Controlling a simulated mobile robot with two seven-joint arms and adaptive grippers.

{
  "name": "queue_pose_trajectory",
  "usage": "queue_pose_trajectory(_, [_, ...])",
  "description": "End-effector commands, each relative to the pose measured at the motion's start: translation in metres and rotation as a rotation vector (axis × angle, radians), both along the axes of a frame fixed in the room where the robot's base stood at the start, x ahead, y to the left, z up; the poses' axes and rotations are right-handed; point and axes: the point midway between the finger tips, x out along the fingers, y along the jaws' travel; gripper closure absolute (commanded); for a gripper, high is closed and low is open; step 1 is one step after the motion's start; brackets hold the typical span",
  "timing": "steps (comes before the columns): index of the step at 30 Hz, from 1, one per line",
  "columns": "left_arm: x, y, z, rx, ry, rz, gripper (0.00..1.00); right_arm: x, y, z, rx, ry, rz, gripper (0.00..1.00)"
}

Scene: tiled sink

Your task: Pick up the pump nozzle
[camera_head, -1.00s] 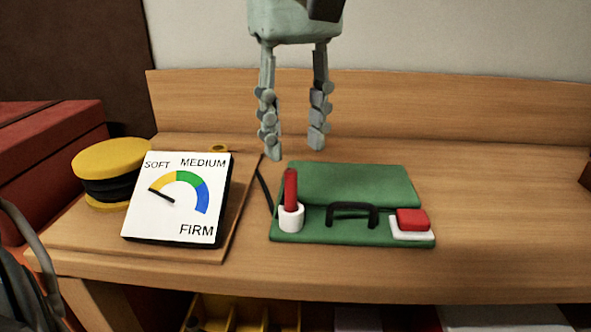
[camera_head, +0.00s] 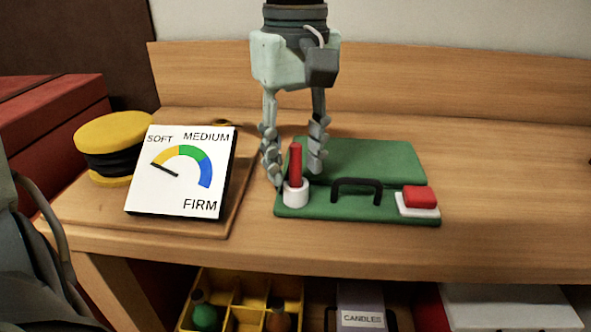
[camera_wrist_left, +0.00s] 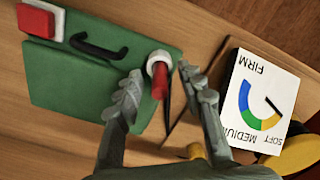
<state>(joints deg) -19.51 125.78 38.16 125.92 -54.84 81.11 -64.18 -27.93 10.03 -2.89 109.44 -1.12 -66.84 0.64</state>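The pump nozzle (camera_head: 296,162) is a red stick standing upright in a white round collar (camera_head: 296,194) at the left end of a green board (camera_head: 375,160). My left gripper (camera_head: 296,176) points down with its two fingers apart, one on each side of the nozzle and seemingly a little behind it. In the left wrist view, the red nozzle (camera_wrist_left: 159,84) shows between the open fingertips (camera_wrist_left: 158,86), with a gap on both sides. Nothing is held. My right gripper is not in view.
A white dial sign (camera_head: 183,172) stands left of the board, with a yellow-and-black round thing (camera_head: 112,160) beyond it. A black handle (camera_head: 357,190) and a red block (camera_head: 419,197) sit on the board. The bench (camera_head: 500,190) is clear to the right.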

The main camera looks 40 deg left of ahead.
Motion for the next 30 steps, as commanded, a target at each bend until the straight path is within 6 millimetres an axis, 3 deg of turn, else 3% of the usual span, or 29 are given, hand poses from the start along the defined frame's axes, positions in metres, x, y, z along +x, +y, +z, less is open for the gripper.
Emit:
queue_pose_trajectory(2, [0.0,0.0,0.0,0.0,0.0,0.0,0.67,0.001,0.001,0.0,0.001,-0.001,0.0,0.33])
queue_pose_trajectory(10, [0.0,0.0,0.0,0.0,0.0,0.0,1.0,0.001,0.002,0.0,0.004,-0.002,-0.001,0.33])
queue_pose_trajectory(23, [0.0,0.0,0.004,0.002,-0.001,0.0,1.0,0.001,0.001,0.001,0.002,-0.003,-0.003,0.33])
queue_pose_trajectory(30, [0.001,0.0,0.032,0.001,-0.004,0.0,1.0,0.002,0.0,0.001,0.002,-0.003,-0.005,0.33])
